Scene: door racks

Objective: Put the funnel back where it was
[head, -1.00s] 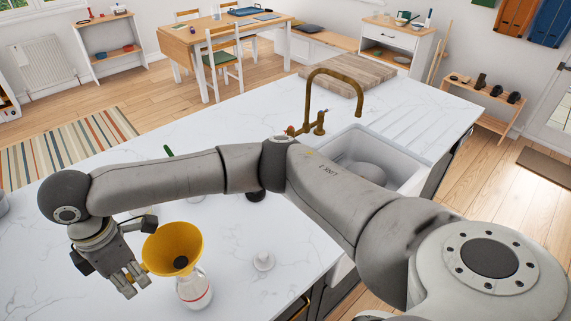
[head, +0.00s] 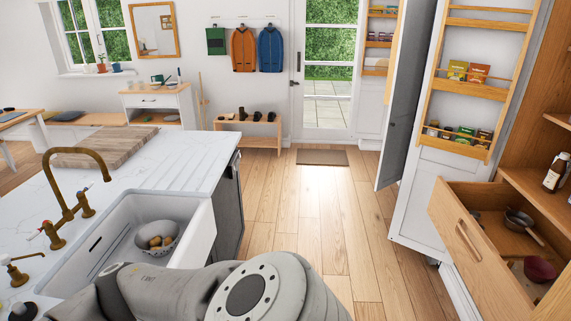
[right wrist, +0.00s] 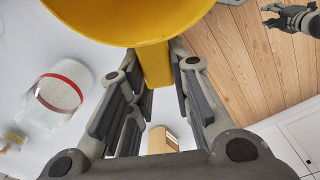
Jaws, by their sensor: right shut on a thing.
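The yellow funnel (right wrist: 135,15) fills the top of the right wrist view, with its wide cone close to the camera and its spout pointing down the picture. My right gripper (right wrist: 155,65) is shut on its spout, with a finger on either side. In the head view both grippers and the funnel are out of sight.
The sink (head: 190,250) holds a colander (head: 158,237) with potato-like items. A drawer (head: 470,245) stands open at right, holding a pan (head: 519,220) and a purple bowl (head: 540,269). Above it, an open door carries racks (head: 463,88) with packets. The floor (head: 310,215) between is clear.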

